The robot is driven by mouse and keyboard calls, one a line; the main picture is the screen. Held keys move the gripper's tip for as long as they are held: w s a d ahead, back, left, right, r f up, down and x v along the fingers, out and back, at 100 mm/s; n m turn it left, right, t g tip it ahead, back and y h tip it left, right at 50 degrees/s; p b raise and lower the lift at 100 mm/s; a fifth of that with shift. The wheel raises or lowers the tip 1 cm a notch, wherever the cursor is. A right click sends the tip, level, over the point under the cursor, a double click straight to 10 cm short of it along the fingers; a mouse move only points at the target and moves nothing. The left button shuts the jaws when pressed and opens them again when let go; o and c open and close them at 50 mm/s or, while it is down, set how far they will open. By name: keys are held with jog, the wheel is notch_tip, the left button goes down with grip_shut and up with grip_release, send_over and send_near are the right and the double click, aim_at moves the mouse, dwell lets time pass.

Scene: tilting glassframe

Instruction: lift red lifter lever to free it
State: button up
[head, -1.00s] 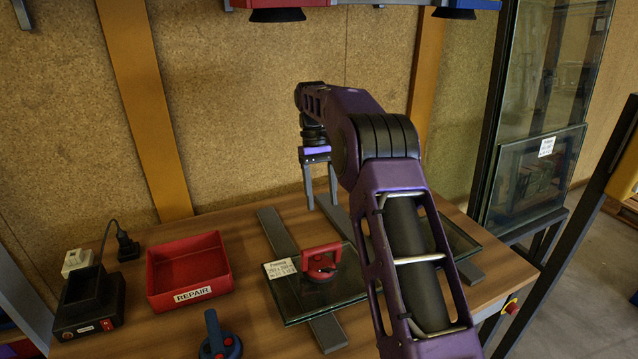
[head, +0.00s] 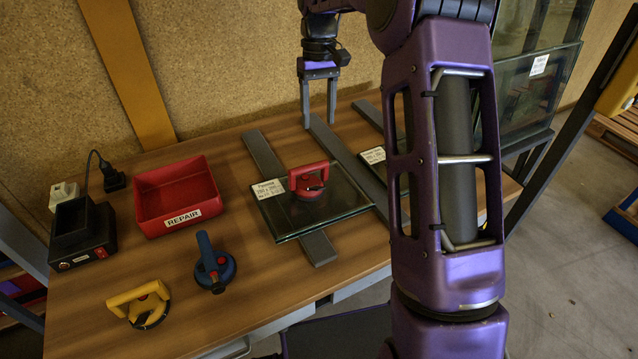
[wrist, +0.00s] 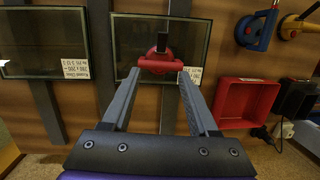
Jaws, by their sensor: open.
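The red lifter (head: 309,179) sits on a stack of glass panes (head: 335,212) on the table. Its red handle arches up, and a white label lies on the glass beside it. In the wrist view the red lifter (wrist: 160,62) appears beyond and between my fingertips, with a dark lever (wrist: 161,43) on its far side. My gripper (head: 319,122) is open and empty, fingers pointing down, above and behind the lifter and apart from it. In the wrist view my open gripper (wrist: 157,76) spans the lifter's width. The lever's exact position is hard to tell.
A red REPAIR tray (head: 178,196), a blue lifter (head: 214,263) and a yellow lifter (head: 140,304) are on the left of the table. A black charger box (head: 84,234) stands at far left. Another labelled pane (wrist: 45,42) lies beside the stack. Grey rails (head: 266,157) run under the glass.

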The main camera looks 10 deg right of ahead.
aim_at(320, 188)
jog(key=s+t, duration=0.2)
jog(key=s, duration=0.3)
jog(key=f, duration=0.6)
jog(key=f+b, duration=0.1)
jog(key=f, duration=0.5)
jog(key=f+b, duration=0.1)
jog(key=f, duration=0.5)
jog(key=shift+s+a+f, duration=0.1)
jog(key=shift+s+a, duration=0.1)
jog(key=shift+a, duration=0.2)
grip_shut()
